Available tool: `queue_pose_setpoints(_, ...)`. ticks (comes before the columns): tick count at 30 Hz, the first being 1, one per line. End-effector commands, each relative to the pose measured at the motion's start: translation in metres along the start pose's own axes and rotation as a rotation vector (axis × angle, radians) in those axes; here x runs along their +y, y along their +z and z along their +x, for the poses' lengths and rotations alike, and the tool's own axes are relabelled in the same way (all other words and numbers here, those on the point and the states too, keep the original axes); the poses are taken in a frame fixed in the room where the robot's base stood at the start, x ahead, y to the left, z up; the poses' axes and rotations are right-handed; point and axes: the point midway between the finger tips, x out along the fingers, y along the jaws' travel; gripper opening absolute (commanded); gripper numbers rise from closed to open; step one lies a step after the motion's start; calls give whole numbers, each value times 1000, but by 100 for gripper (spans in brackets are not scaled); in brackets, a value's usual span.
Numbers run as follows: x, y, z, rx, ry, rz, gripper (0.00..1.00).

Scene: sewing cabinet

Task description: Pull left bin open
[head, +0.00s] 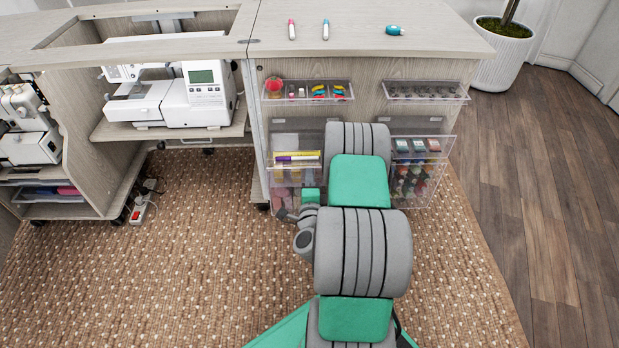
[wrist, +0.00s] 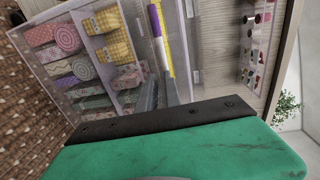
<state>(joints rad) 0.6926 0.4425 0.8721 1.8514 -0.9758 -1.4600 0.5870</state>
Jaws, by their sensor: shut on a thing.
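The left bin (head: 284,203) is a clear plastic bin on the cabinet's end panel, below a small clear tray. In the wrist view the left bin (wrist: 72,18) shows at a slant, with rolled and folded fabrics inside and a purple-and-white pen beside something yellow along one edge. My gripper (wrist: 160,88) is shut on an edge of the left bin, close to the pen. In the head view my arm covers the bin's right part, and the fingertips are hard to make out. I cannot tell how far the bin is tilted out.
The right bin (head: 420,150) holds thread spools beside my arm. Clear trays (head: 307,98) with small items sit above both bins. The cabinet top (head: 365,35) carries two markers and a teal item. A sewing machine (head: 203,95) stands left.

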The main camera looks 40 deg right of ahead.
Motion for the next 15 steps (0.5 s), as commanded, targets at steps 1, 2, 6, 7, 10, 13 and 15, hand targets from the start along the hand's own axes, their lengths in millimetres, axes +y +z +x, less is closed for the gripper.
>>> queue_pose_setpoints(1, 0, 0, 0, 0, 0, 2, 0)
queue_pose_setpoints(2, 0, 0, 0, 0, 0, 1, 9)
queue_pose_setpoints(6, 0, 0, 0, 0, 0, 1, 18)
queue_pose_setpoints(7, 0, 0, 0, 0, 0, 1, 18)
queue_pose_setpoints(10, 0, 0, 0, 0, 0, 1, 18)
queue_pose_setpoints(13, 0, 0, 0, 0, 0, 0, 18)
queue_pose_setpoints(15, -1, 0, -2, 0, -2, 0, 18)
